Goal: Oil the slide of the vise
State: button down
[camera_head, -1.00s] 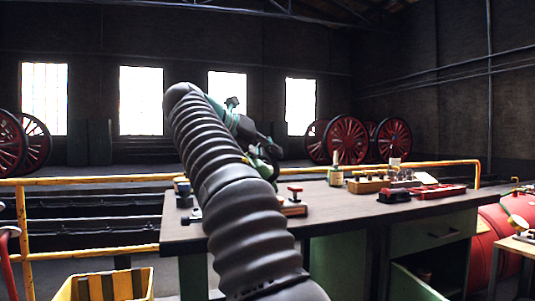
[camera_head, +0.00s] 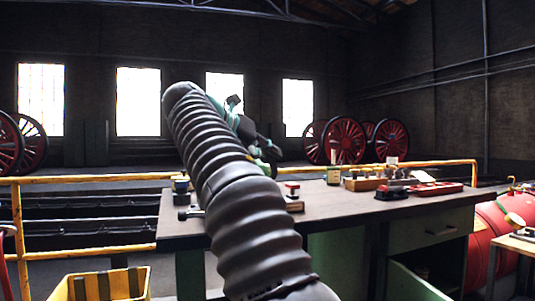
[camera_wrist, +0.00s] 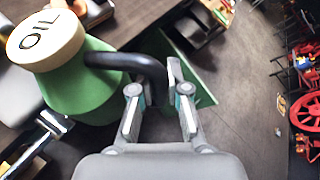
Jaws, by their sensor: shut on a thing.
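My gripper (camera_wrist: 157,90) is shut on the black handle of a green oil can (camera_wrist: 85,88), seen close up in the wrist view. The can has a cream lid marked OIL. In the head view my arm hides most of the gripper and can; a bit of green (camera_head: 263,166) shows beside the arm above the bench. A dark metal piece with a bar (camera_head: 190,213) at the bench's left end may be the vise. A shiny metal part (camera_wrist: 40,138) lies below the can in the wrist view. I cannot tell where the can's spout is relative to the slide.
The workbench (camera_head: 345,207) carries a small red-topped block (camera_head: 293,196), a bottle (camera_head: 333,174), a wooden tray (camera_head: 365,184) and a red tray (camera_head: 436,189). A yellow rail (camera_head: 90,179) runs behind it. A yellow crate (camera_head: 135,283) stands at lower left.

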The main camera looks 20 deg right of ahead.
jog(key=shift+s+r+p, duration=0.1)
jog(key=shift+r+p, duration=2.35)
jog(key=shift+p, duration=0.2)
jog(key=shift+s+d+f+m+t, duration=0.1)
jog(key=shift+f+m+t, duration=0.2)
jog(key=shift+b, duration=0.3)
jog(key=shift+s+f+m+y+b, duration=0.1)
jog(key=shift+f+m+y+b, duration=0.2)
jog(key=shift+f+b, duration=0.4)
jog(key=shift+w+d+f+m+t+b, duration=0.1)
jog(key=shift+w+f+m+t+b, duration=0.1)
jog(key=shift+f+m+t+b, duration=0.85)
jog(key=shift+r+n, duration=0.25)
jog(key=shift+r, duration=0.15)
